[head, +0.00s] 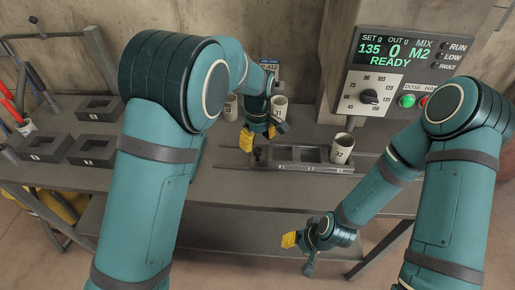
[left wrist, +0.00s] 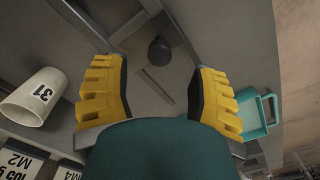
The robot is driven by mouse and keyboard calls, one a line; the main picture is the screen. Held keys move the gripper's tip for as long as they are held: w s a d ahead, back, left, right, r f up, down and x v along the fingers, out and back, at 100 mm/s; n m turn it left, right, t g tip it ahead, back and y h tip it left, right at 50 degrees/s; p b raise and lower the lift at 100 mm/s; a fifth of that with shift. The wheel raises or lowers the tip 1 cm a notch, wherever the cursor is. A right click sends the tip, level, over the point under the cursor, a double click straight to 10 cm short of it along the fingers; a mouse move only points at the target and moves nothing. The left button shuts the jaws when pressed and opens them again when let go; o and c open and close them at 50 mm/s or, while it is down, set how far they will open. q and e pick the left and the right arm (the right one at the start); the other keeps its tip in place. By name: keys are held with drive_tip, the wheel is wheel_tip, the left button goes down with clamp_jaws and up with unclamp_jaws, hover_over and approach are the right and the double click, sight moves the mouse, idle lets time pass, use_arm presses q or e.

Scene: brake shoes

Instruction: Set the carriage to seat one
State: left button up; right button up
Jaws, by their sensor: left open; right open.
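The carriage (head: 310,165) is a dark grey tray with square compartments and small marks along its front edge, on a thin rail on the bench. A black knob (head: 258,153) stands at its left end. It also shows in the left wrist view (left wrist: 159,50), beyond and between my fingers. A white cup marked 32 (head: 342,148) stands at the carriage's right end. My left gripper (head: 247,140) is open and empty, above and just left of the knob. My right gripper (head: 289,240) is open and empty, low in front of the bench.
A cup marked 31 (head: 279,107) and another cup (head: 230,107) stand behind my left gripper. A teal scoop-like thing (left wrist: 258,115) lies right in the left wrist view. The panel (head: 395,65) reads 135, 0, M2, READY. Dark bins (head: 95,150) stand at left.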

use_arm(q)
wheel_tip(320, 180, up, 7)
idle(0.3)
idle(0.5)
